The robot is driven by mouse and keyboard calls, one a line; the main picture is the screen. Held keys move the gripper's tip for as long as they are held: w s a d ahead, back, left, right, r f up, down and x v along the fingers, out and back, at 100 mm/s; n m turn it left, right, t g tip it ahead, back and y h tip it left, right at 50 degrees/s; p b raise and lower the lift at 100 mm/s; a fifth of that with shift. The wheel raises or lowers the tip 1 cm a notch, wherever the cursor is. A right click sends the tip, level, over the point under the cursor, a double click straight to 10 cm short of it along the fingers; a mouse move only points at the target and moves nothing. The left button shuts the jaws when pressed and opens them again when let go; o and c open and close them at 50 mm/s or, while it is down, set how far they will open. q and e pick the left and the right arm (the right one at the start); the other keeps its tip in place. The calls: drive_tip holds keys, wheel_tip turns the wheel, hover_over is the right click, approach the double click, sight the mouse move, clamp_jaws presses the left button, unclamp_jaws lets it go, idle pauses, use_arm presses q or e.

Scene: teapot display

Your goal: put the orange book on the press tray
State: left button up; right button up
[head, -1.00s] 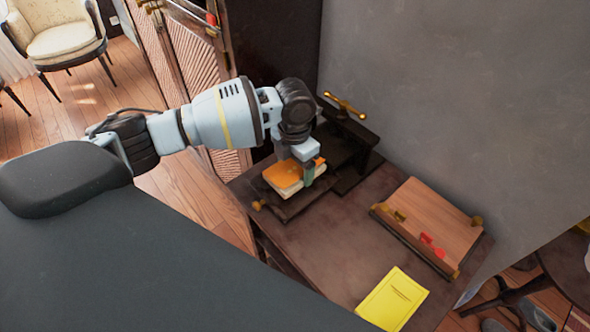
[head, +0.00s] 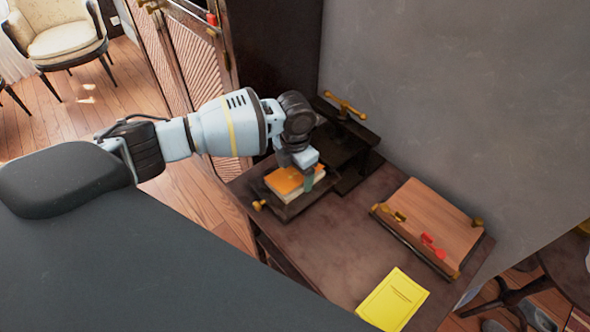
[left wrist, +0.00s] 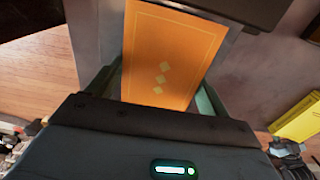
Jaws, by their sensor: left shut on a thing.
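The orange book (head: 284,181), with pale page edges, is over the dark press tray (head: 284,212) of the press at the back of the table. I cannot tell whether its underside touches the tray. My left gripper (head: 300,181) points down and is shut on the orange book, with one green finger visible at its right side. In the left wrist view the orange cover (left wrist: 165,50) with small diamond marks lies between the gripper's two green fingers (left wrist: 157,92). The tray beneath is mostly hidden by the book. My right gripper is not in view.
The dark press with its brass handle (head: 345,104) stands behind the tray, against the wall. A yellow booklet (head: 393,301) lies at the front. The table between them is clear.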

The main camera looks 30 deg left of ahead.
sight(295, 175)
use_arm(q)
drive_tip(key=o, duration=1)
wheel_tip(295, 175, up, 12)
drive_tip(key=shift+r+p, duration=0.15)
drive_tip(key=shift+p, duration=0.25)
